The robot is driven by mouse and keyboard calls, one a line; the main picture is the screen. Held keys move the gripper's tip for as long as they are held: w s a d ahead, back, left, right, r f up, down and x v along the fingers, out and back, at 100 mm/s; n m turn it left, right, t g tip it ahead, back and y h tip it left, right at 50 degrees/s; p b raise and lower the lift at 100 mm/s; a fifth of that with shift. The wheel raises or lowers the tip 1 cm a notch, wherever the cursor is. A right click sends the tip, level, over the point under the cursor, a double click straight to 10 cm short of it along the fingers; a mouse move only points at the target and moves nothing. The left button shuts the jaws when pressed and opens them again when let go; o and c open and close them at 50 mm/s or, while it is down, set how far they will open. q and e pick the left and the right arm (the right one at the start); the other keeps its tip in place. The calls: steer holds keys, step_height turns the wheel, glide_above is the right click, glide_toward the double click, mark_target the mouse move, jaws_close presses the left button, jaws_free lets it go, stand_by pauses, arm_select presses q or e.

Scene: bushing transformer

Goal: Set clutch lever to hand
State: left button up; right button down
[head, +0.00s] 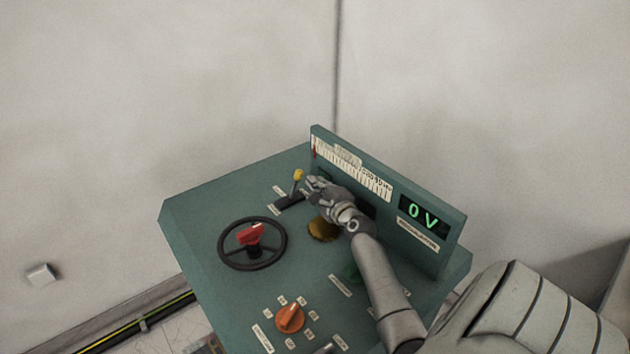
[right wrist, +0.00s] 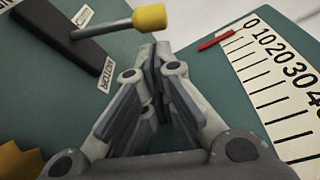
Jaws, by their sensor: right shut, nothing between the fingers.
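The clutch lever (head: 297,182) is a thin metal rod with a yellow knob, rising from a dark slotted base on the green control desk. In the right wrist view the yellow knob (right wrist: 149,18) is just beyond and left of my fingertips, and the rod runs left to its black base (right wrist: 62,38). A label reading "MOTOR" (right wrist: 104,80) lies beside the base's near end. My right gripper (head: 310,183) is shut and empty, close to the right of the knob; its fingers (right wrist: 152,62) meet in the wrist view. Whether they touch the knob is unclear. My left gripper is not in view.
A black handwheel with a red centre (head: 252,243) and an orange rotary knob (head: 289,318) are on the desk (head: 190,215). An upright panel carries a scale (head: 352,168) and a display reading "0 V" (head: 423,216), close beside my right arm. A wall stands behind.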

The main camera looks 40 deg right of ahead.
mark_target(299, 174)
steer(key=shift+w+d+f, duration=0.1)
steer(key=shift+w+d, duration=0.15)
steer(key=shift+w, duration=0.4)
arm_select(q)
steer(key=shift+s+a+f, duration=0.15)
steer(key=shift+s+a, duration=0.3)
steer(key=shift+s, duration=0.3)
arm_select(e)
steer(key=shift+w, duration=0.1)
